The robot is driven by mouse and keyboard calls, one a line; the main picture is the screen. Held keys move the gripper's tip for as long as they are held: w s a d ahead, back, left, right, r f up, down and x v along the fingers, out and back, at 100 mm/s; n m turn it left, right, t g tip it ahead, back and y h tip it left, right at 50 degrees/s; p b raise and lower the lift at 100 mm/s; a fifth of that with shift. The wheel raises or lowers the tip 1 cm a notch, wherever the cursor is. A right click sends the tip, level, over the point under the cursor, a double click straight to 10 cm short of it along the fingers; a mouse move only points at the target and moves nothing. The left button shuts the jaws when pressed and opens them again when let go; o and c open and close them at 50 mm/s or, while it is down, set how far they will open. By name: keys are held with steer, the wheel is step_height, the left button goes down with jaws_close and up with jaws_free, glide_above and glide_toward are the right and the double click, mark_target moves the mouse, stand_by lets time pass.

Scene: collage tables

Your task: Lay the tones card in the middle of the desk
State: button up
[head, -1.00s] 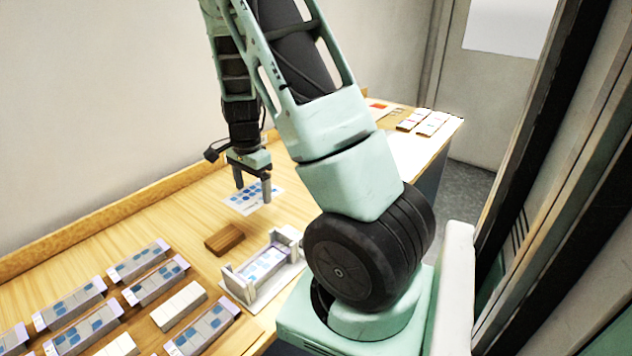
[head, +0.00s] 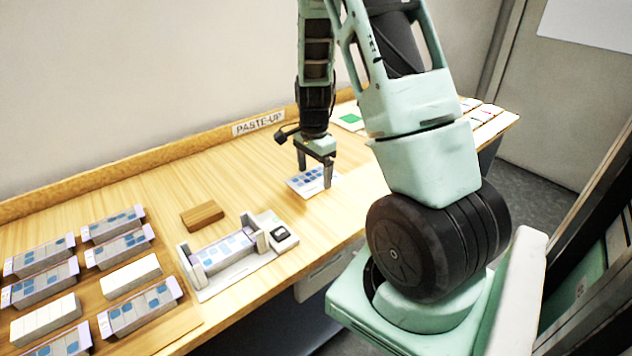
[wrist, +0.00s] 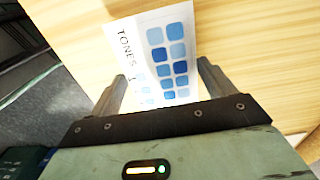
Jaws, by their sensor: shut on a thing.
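The tones card (head: 308,181) is a white sheet with blue rounded squares; the word TONES reads along it in the wrist view (wrist: 138,45). My gripper (head: 314,175) points down at the card, and its two fingers stand at opposite edges of it. In the wrist view my gripper (wrist: 162,78) is shut on the card, with the card's near part between the fingers. I cannot tell whether the card touches the desk or is just above it. The wooden desk (head: 240,180) runs along the wall.
A white stand (head: 228,282) holding a blue-squared card is left of my gripper, with a brown block (head: 202,215) behind it. Several card-topped blocks (head: 120,247) fill the left. A PASTE-UP sign (head: 258,123) is at the back. A green-marked card (head: 351,120) lies farther right.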

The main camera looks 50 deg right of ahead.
mark_target(314, 179)
steer(key=shift+f, duration=2.25)
steer(key=shift+f, duration=0.15)
steer(key=o, duration=0.9)
steer(key=shift+c, duration=0.2)
